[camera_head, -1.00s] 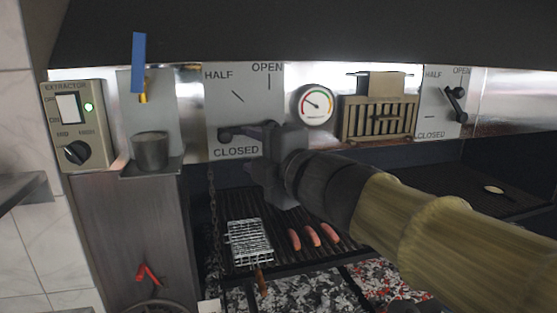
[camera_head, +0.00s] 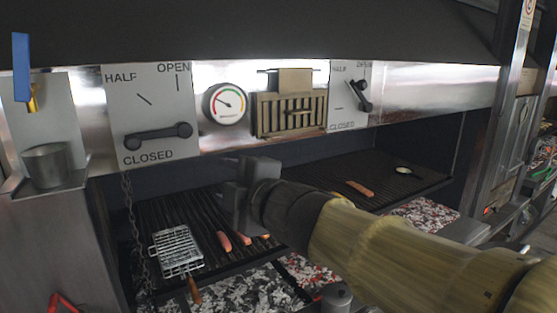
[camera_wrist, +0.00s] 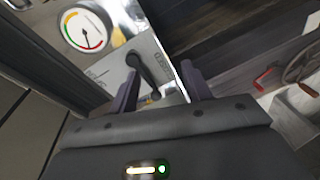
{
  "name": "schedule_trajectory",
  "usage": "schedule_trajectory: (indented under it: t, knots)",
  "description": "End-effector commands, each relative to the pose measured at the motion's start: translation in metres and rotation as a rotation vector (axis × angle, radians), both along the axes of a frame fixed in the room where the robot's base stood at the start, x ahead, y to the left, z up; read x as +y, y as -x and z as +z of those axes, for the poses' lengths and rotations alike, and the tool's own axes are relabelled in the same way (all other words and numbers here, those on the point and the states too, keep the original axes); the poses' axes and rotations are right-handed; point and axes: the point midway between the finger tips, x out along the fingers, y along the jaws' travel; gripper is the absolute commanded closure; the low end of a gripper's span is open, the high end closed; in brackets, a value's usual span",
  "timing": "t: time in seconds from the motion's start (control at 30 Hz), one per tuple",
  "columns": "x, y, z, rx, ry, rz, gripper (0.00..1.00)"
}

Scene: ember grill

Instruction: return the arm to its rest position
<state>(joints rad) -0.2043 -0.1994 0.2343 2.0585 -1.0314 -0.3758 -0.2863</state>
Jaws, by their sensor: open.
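My gripper (camera_head: 238,192) is at the end of my arm in the head view, in front of the grill and below the gauge panel. It is apart from the damper lever. In the wrist view my gripper (camera_wrist: 160,88) shows two spread fingers with nothing held between them. The black left damper lever (camera_head: 158,136) lies nearly level just above the CLOSED mark on its plate (camera_head: 115,95). The lever also shows in the wrist view (camera_wrist: 146,72), beyond the fingers. My arm reaches in from the lower right and hides part of the grill.
A round gauge (camera_head: 226,103) and a slotted vent (camera_head: 290,114) are on the metal front. A second lever (camera_head: 360,96) is to the right. Below are a wire basket (camera_head: 177,250), sausages (camera_head: 224,241) and coals (camera_head: 250,290). A cup (camera_head: 46,165) stands on the left shelf.

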Motion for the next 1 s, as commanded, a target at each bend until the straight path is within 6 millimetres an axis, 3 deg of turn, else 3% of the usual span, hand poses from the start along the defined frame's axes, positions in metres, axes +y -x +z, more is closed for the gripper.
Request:
schedule_trajectory:
  t: [0.1,0.2,0.37,0.57,0.7,0.83,1.0]
  knots:
    - [-0.047,-0.03,-0.053,0.205,-0.077,-0.193,0.52]
    - [-0.086,-0.044,-0.098,0.375,-0.143,-0.36,0.52]
    - [-0.15,-0.045,-0.174,0.644,-0.251,-0.632,0.52]
    - [-0.218,-0.006,-0.269,0.99,-0.394,-0.992,0.52]
    - [-0.252,0.044,-0.326,1.237,-0.507,-1.256,0.52]
    - [-0.266,0.086,-0.357,1.407,-0.59,-1.438,0.52]
    - [-0.268,0.103,-0.367,1.475,-0.627,-1.512,0.52]
